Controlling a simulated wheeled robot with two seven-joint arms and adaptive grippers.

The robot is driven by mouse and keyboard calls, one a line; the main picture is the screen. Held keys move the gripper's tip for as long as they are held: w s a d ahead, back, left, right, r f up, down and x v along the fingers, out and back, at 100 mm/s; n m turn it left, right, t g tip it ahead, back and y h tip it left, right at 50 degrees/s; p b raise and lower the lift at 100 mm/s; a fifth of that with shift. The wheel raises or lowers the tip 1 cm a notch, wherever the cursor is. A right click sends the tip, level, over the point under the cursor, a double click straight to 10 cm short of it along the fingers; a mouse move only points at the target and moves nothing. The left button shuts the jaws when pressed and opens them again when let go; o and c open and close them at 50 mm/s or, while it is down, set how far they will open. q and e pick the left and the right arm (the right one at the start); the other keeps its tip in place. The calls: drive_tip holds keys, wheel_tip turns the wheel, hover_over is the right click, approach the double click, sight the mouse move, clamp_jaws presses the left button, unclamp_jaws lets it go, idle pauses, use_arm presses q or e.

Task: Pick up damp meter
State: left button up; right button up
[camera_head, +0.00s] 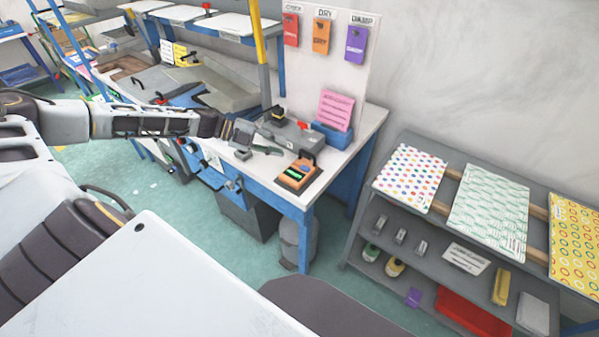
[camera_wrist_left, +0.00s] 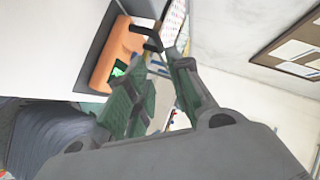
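The damp meter appears to be the orange handheld device (camera_head: 297,175) with a green-lit display, lying near the front right corner of the white workbench top (camera_head: 316,192). My right gripper is not in view.
A grey machine (camera_head: 291,134) and a blue holder (camera_head: 333,137) with a pink card stand behind the device. A board (camera_head: 340,62) with coloured tags rises at the back. A grey shelf (camera_head: 397,193) with patterned sheets stands to the right, beyond a gap.

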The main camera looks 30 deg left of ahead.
sight(309, 155)
use_arm(q)
drive_tip(key=shift+x, duration=2.4)
drive_tip(key=shift+d, duration=0.1)
drive_tip(key=shift+p+x, duration=0.35)
drive_tip(key=shift+x, duration=2.15)
drive_tip(key=shift+w, duration=0.15)
clamp_jaws()
